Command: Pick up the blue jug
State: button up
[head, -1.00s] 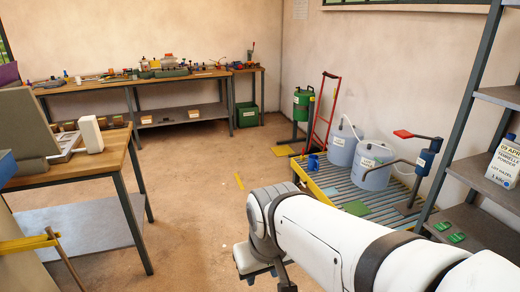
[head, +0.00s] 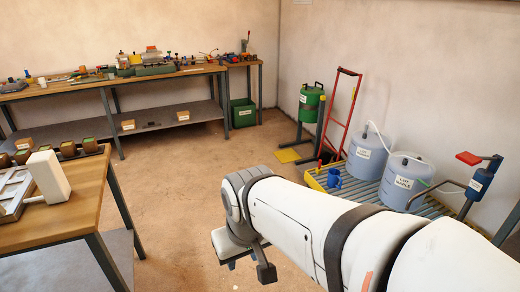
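A small blue jug (head: 334,178) stands upright on the slatted platform (head: 316,182), near its left front corner. My white arm reaches in from the lower right, and part of the platform is hidden behind it. My gripper (head: 248,266) is at the arm's end, pointing down, to the left of the jug and nearer the camera. It is clear of the jug. Its fingers are mostly hidden or too small to tell whether they are open.
Two large grey-blue drums (head: 405,181) stand on the platform. A red hand truck (head: 341,112) and a green canister on a stand (head: 311,102) are behind the jug. A wooden table (head: 85,205) is at left, a long workbench (head: 80,88) at the back. The middle floor is clear.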

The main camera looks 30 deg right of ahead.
aim_at(333, 178)
jog(key=u, duration=0.05)
jog(key=i, duration=0.6)
jog(key=z, duration=0.5)
jog(key=i, duration=2.55)
jog(key=z, duration=0.6)
